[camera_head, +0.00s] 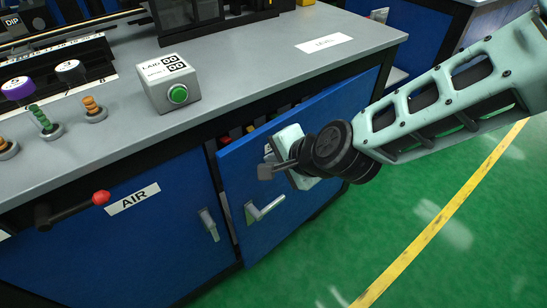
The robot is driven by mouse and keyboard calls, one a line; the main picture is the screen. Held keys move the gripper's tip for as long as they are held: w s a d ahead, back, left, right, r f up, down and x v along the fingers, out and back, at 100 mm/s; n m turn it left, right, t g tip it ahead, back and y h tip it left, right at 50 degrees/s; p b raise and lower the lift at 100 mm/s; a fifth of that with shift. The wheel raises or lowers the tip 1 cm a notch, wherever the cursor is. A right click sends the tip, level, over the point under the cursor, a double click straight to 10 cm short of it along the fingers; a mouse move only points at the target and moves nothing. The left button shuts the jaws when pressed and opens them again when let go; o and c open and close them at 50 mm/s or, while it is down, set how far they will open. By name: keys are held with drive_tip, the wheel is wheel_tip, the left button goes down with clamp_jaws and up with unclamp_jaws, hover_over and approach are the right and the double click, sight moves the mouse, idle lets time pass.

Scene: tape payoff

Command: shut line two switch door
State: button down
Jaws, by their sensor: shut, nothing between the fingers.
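A blue cabinet door (322,136) under the right part of the grey bench stands partly open, swung out from the cabinet front. It has a silver lever handle (264,209) and a white label mostly hidden behind my gripper, so I cannot read its name. Some coloured items show in the gap above the door. My gripper (268,172) is shut and empty, close to the door's outer face above the handle. I cannot tell whether it touches the door. My arm reaches in from the right.
A shut blue door (120,235) labelled AIR is at the left, with a red-tipped lever (100,198). On the bench top (255,75) stand a grey box with a green button (172,82) and several knobs. Green floor (440,190) with a yellow line is clear at right.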

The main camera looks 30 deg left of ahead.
sight(263, 145)
drive_tip(key=shift+a, duration=0.25)
drive_tip(key=shift+m+t, duration=0.5)
drive_tip(key=shift+m, duration=0.1)
drive_tip(key=a+p, duration=0.1)
drive_tip(key=a, duration=0.1)
drive_tip(key=w+a+p, duration=0.1)
drive_tip(key=a, duration=0.1)
drive_tip(key=shift+a+r, duration=0.15)
drive_tip(key=shift+a, duration=0.05)
drive_tip(key=shift+w+a+r+p, duration=0.1)
drive_tip(key=shift+w+a+p, duration=0.05)
drive_tip(key=shift+a+p, duration=0.15)
